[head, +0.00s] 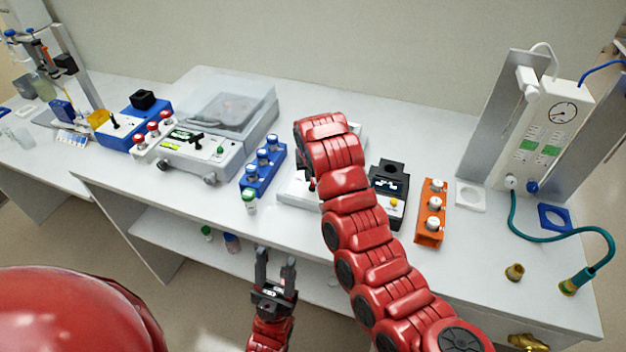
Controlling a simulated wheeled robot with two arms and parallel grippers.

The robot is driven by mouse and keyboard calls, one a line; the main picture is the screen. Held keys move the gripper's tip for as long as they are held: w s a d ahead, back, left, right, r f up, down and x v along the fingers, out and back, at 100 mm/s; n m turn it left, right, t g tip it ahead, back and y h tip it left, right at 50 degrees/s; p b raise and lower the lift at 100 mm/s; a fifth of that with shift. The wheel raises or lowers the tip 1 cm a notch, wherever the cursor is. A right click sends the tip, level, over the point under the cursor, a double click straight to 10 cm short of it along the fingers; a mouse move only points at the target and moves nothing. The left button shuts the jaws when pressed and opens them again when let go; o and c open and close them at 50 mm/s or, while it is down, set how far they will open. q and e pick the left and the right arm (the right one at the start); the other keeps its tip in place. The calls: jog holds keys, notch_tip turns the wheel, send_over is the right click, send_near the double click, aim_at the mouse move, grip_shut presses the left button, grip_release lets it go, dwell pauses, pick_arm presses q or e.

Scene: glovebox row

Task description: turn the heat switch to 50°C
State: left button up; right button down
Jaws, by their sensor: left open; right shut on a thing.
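A white device (296,188) stands at mid-bench, largely covered by my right arm. My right gripper (312,184) is down at this device, and only a small dark part shows beside the red arm. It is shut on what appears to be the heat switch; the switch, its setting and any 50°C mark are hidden. My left gripper (276,262) is open and empty, pointing up in front of the bench edge, apart from everything on it.
Left of the white device are a blue rack (262,172) with vials and a clear-lidded machine (200,150). Right of it stand a black device (388,190) and an orange rack (431,212). A green-capped vial (249,202) stands near the front edge.

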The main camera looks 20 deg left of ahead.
jog(key=shift+m, duration=0.3)
jog(key=c, duration=0.9)
grip_release()
jog(key=shift+r, duration=0.1)
jog(key=shift+r+b, duration=0.25)
jog(key=shift+b, duration=0.05)
jog(key=p+v, duration=0.1)
jog(key=v, duration=0.7)
jog(key=p+v, duration=0.1)
jog(key=v, duration=0.7)
jog(key=shift+s+a+r, duration=0.1)
jog(key=shift+s+r, duration=0.2)
jog(key=shift+s, duration=0.1)
jog(key=shift+s+f, duration=0.1)
